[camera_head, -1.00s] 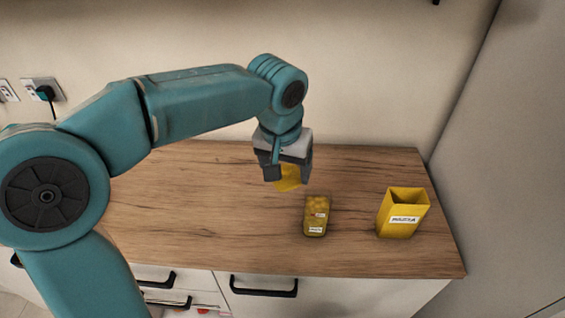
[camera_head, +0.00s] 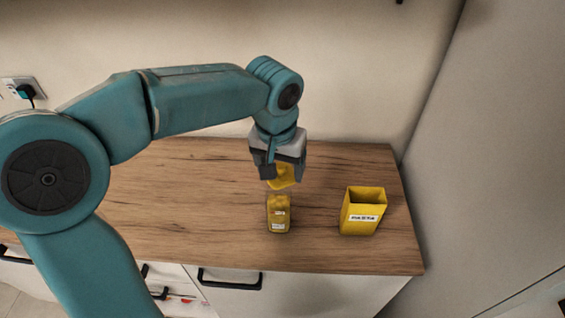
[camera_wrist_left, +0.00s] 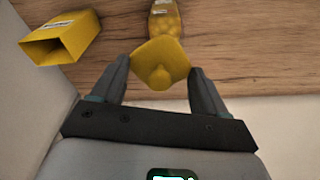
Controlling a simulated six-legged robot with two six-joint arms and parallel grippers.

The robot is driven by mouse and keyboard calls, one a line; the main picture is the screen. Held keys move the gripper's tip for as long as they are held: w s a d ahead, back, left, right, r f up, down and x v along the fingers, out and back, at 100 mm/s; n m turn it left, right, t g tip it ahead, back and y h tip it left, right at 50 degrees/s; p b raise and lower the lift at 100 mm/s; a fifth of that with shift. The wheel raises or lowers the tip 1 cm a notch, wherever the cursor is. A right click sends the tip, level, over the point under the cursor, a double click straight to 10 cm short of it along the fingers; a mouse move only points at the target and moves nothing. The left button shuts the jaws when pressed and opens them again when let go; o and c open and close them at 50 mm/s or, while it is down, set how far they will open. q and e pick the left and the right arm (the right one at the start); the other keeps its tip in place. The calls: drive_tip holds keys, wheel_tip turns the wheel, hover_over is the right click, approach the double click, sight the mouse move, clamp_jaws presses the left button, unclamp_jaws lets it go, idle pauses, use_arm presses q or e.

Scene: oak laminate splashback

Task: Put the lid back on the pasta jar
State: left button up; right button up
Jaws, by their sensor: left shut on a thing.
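The pasta jar (camera_head: 278,214) stands upright on the wooden counter, clear-walled with yellow contents and small white labels. It shows partly at the top of the left wrist view (camera_wrist_left: 165,22), its near part hidden behind the lid. My left gripper (camera_head: 282,177) is shut on the yellow lid (camera_head: 284,181), which is square with a round knob in the left wrist view (camera_wrist_left: 160,68). The lid is above the jar in the head view and looks a little tilted. A small gap shows between lid and jar. My right gripper is not in view.
An open-topped yellow box (camera_head: 362,214) with a white label stands right of the jar. The wooden counter (camera_head: 180,200) is clear on the left. A wall rises behind it, with a socket and plug (camera_head: 25,91) at far left. Drawers with black handles (camera_head: 230,280) are below.

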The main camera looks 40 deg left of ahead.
sight(279, 195)
use_arm(q)
drive_tip(key=shift+s+a+f+b, duration=0.2)
drive_tip(key=shift+a+f+b, duration=0.1)
drive_tip(key=shift+f+b, duration=0.45)
drive_tip(key=shift+f, duration=0.1)
wheel_tip(279, 195, down, 4)
drive_tip(key=b, duration=0.3)
drive_tip(key=shift+w+d+f+b, duration=0.1)
drive_tip(key=shift+f+b, duration=0.25)
drive_tip(key=shift+b, duration=0.1)
idle(1.3)
drive_tip(key=o, duration=1)
drive_tip(key=shift+o, duration=0.2)
